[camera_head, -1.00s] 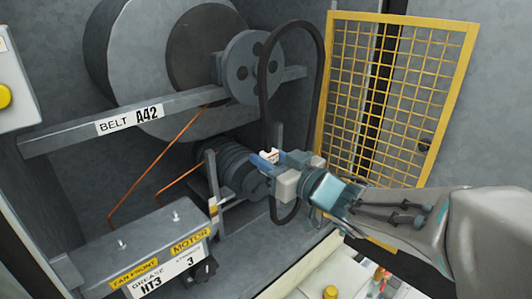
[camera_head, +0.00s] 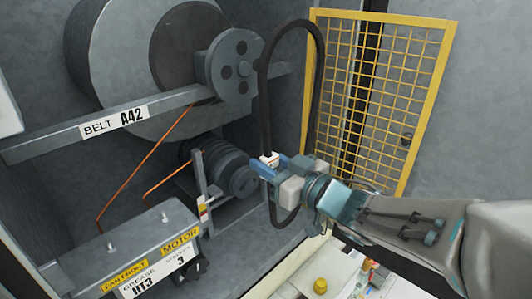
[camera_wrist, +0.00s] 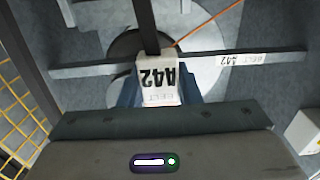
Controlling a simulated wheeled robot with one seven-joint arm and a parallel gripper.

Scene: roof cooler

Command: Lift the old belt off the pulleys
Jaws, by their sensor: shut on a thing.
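The old belt (camera_head: 263,90) is a long dark loop that hangs upright, clear of the pulleys and to their right in the head view. My gripper (camera_head: 268,163) is shut on its left strand, at a white tag. In the wrist view the tag (camera_wrist: 157,78) reads A42 upside down between my fingers, and the belt (camera_wrist: 150,25) runs up from it. The upper pulley (camera_head: 235,66) is a grey disc with round holes. The lower grooved pulley (camera_head: 238,175) is on the motor side, just left of my gripper. No belt shows on either pulley.
A grey bar (camera_head: 60,142) labelled BELT A42 crosses before the large wheel (camera_head: 130,60). A yellow mesh guard (camera_head: 375,100) stands at right. The grey motor box (camera_head: 135,245) is at lower left. A pale tray with small items (camera_head: 335,268) lies below my arm.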

